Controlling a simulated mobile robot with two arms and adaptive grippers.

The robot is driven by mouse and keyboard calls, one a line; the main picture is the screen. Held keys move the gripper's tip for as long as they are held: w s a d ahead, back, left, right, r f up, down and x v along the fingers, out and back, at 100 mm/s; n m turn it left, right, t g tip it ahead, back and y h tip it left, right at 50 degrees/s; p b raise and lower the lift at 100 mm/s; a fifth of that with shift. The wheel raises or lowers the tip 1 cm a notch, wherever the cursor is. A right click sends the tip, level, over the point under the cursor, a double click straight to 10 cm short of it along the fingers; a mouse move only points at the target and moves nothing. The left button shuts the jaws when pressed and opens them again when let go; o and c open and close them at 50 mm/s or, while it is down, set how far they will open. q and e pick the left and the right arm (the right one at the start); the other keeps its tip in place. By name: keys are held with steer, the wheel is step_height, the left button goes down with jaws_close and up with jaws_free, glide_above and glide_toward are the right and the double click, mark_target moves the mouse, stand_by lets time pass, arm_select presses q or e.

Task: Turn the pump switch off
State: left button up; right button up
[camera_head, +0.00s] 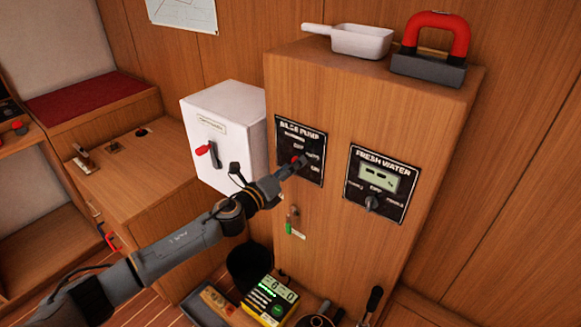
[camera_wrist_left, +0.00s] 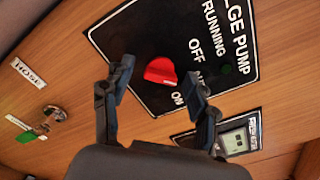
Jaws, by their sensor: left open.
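The bilge pump panel (camera_head: 301,146) is a black plate on the front of the wooden cabinet. Its red switch knob (camera_wrist_left: 160,71) shows in the left wrist view, with the words RUNNING, OFF and ON beside it and another label partly hidden by a finger. I cannot tell which label the knob points at. My left gripper (camera_head: 292,167) is at the panel, open. In the wrist view its fingers stand on either side of the knob with visible gaps. In the head view it partly hides the knob.
The fresh water panel (camera_head: 379,184) is right of the bilge panel. A key with a green tag (camera_head: 292,222) hangs below. A white box with a red-handled switch (camera_head: 225,125) stands left. A white pan (camera_head: 360,40) and a red-handled block (camera_head: 430,62) sit on top.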

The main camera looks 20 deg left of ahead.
arm_select(q)
steer(key=shift+c, duration=0.2)
steer(key=c, duration=1.1)
steer(key=shift+n+p, duration=1.05)
steer(key=shift+n, duration=3.45)
steer(key=o, duration=1.1)
